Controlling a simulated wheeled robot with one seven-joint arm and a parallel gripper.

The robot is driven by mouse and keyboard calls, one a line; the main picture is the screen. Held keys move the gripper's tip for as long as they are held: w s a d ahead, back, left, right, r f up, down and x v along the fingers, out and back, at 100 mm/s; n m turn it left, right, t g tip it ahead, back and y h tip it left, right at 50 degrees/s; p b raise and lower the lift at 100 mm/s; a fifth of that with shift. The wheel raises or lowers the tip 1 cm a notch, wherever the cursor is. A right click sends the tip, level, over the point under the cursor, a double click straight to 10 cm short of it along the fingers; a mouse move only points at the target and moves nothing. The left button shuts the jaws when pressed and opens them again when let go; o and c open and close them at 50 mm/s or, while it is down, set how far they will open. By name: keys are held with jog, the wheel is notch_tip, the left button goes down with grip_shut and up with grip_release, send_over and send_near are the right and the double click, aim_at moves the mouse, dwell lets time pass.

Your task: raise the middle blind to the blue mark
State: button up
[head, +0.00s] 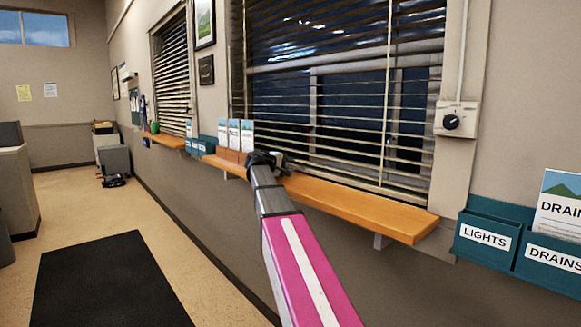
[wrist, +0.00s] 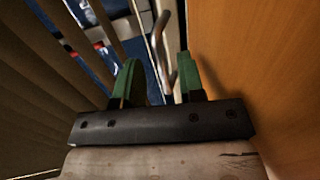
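The middle blind (head: 340,125) hangs over the large window, its slats parted, with its lower edge close to the wooden sill. Its slats (wrist: 45,90) also show at the left of the wrist view. My gripper (head: 275,160) is just above the sill, in front of the blind's lower left part. In the wrist view its two green fingers (wrist: 160,75) stand apart. A bent metal piece (wrist: 163,45) shows between and beyond them; I cannot tell whether they touch it. Small blue and red patches (wrist: 97,45) show behind the slats; I cannot tell whether one is the blue mark.
The sill (head: 365,205) runs below the blind, with upright leaflets (head: 235,135) at its left. A dial box (head: 456,119) and labelled teal holders (head: 490,240) are on the right wall. Another blind (head: 172,65) hangs farther left. The floor by the dark mat (head: 100,280) is clear.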

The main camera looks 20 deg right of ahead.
jog(key=shift+w+d+f, duration=0.1)
jog(key=shift+w+d, duration=0.1)
jog(key=shift+d, duration=0.3)
grip_shut()
notch_tip(320, 180, up, 26)
dwell(0.4)
grip_release()
jog(key=v, duration=1.1)
